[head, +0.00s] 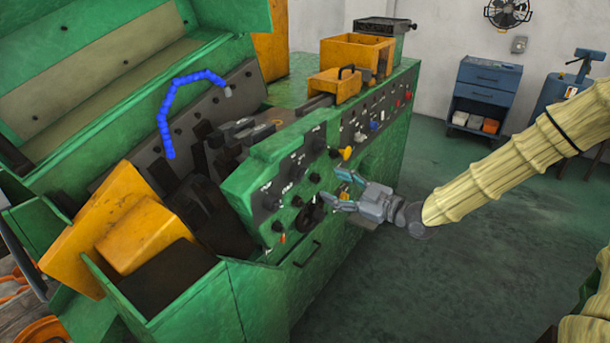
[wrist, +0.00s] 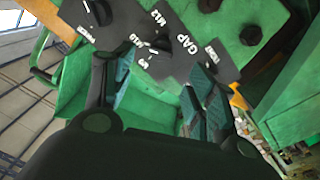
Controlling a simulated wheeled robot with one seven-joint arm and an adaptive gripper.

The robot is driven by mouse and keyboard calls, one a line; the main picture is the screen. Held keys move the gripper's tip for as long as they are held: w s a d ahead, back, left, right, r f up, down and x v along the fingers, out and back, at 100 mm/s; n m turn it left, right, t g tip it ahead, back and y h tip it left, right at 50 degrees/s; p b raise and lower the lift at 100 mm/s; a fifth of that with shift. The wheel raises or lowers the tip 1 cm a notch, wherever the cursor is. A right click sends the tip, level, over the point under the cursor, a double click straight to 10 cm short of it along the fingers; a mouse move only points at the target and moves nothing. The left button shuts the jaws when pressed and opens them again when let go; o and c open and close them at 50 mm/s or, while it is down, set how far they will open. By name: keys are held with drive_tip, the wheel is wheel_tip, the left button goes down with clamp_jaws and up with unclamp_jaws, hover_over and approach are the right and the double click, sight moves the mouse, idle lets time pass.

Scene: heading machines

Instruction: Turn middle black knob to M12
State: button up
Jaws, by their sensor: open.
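The black knob with M12 and other M marks (wrist: 157,42) sits on a dark label plate in the wrist view, just beyond my open fingers. It appears to be the middle black knob (head: 299,163) on the green machine's panel in the head view. Where its pointer stands is too small and blurred to tell. My gripper (head: 335,188) is open and empty in front of the panel, to the lower right of that knob. In the wrist view my gripper (wrist: 163,82) has its fingers apart, with the knob above the gap between them. I see no contact.
Other black knobs (wrist: 252,36) and a plate marked GAP (wrist: 187,44) are close by. A yellow knob (head: 346,153) is on the same machine panel. A drawer handle (head: 307,254) is below. Green floor (head: 400,285) in front of the machine is clear.

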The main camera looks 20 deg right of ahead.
sight(299, 173)
drive_tip(key=p+x, duration=0.3)
drive_tip(key=x, duration=0.7)
drive_tip(key=shift+w+a, duration=0.1)
drive_tip(key=shift+a, duration=0.05)
drive_tip(key=c, duration=1)
